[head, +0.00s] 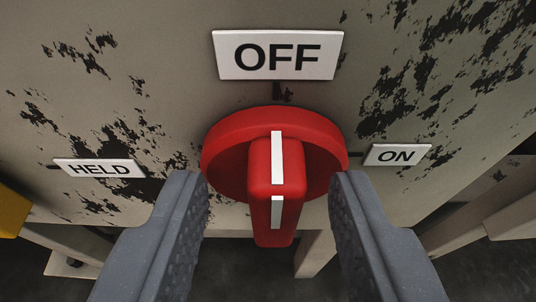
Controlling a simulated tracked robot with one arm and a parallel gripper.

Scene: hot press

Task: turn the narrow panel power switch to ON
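The power switch is a red rotary knob (275,180) on a worn grey panel (180,70). The white stripe on its grip bar points straight up at the OFF label (276,55). The ON label (398,154) is to the right of the knob and the HELD label (98,168) is to the left. My gripper (270,190) is open, with one grey finger on each side of the knob. A gap shows between each finger and the central grip bar. Whether the fingertips touch the round base of the knob is hard to tell.
The panel has dark patches of chipped paint. Pale frame legs (315,253) and a dark floor (235,275) show below it. A yellow part (12,212) is at the left edge. A pale bar (512,218) is at the lower right.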

